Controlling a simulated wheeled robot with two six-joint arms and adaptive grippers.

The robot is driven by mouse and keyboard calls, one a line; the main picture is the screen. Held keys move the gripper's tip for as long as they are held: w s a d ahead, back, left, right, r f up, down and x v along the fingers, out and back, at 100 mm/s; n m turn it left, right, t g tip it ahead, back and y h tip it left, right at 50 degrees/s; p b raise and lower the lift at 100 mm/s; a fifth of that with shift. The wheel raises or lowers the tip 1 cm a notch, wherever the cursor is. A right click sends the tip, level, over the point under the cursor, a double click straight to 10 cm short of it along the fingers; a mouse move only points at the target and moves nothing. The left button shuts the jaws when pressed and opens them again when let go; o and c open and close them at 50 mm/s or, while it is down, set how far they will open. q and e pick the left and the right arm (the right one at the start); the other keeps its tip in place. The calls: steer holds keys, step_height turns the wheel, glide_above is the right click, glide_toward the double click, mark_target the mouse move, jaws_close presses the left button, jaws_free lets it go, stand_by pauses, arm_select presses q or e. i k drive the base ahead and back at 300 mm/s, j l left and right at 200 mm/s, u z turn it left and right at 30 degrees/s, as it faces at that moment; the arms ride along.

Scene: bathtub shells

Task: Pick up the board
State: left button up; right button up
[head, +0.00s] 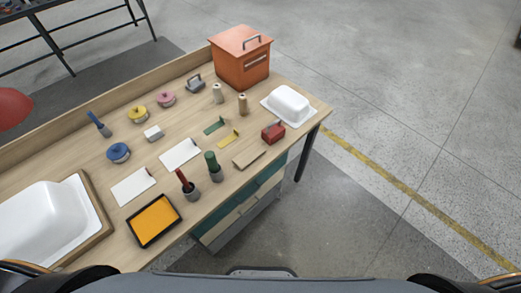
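A small flat wooden board (248,159) lies near the front edge of the table, towards its right end. Its colour is close to that of the tabletop. Two white flat sheets, one nearer the left (133,186) and one in the middle (180,154), also lie on the table; I cannot tell whether they are boards or paper. Neither of my grippers shows. Only dark parts of my own body show along the bottom edge.
The wooden table (225,188) also holds an orange box (240,65), a small white tub on a tray (290,103), a red block-like tool (273,131), a yellow tray (154,220), dark cups with red and green tools, and a large white tub shell (45,220). Floor to the right is clear.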

mark_target(247, 157)
steer(key=i+l, duration=0.15)
steer(key=l, duration=0.2)
steer(key=i+l+u, duration=0.15)
steer(key=l, duration=0.2)
steer(key=i+l, duration=0.1)
steer(key=l, duration=0.25)
steer(key=i+l+u, duration=0.15)
steer(key=l, duration=0.25)
steer(key=u, duration=1.65)
